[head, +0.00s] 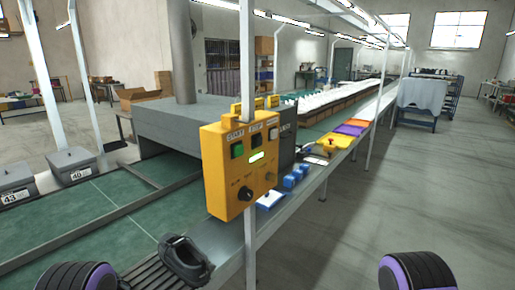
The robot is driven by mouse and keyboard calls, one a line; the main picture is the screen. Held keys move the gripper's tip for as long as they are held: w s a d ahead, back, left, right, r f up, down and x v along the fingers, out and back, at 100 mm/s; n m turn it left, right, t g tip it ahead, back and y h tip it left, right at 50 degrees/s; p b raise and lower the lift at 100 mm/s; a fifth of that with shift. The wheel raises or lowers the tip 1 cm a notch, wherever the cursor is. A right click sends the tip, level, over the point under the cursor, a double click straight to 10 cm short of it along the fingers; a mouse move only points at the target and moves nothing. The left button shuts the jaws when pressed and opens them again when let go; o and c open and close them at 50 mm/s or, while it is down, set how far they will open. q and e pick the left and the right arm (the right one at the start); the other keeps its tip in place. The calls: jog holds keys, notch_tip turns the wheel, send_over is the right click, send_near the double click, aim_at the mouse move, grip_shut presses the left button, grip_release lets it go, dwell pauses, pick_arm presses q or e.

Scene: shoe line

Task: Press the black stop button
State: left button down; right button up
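A yellow control box (238,165) is fixed to a white post in the middle of the head view. Its face carries a green button (237,151) under a label that seems to read START. A small dark button (255,141) sits to the right of it under a label that seems to read STOP. A larger black knob (245,193) is low on the same face. Nothing touches the box. Only black and purple parts of my arms show at the bottom left and bottom right corners. Neither gripper is in view.
A dark shoe (186,259) lies on the rollers in front of the box. A green conveyor (120,205) runs into a grey tunnel (150,130) behind it. A metal side shelf (320,175) holds blue items and coloured trays. The floor at right is clear.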

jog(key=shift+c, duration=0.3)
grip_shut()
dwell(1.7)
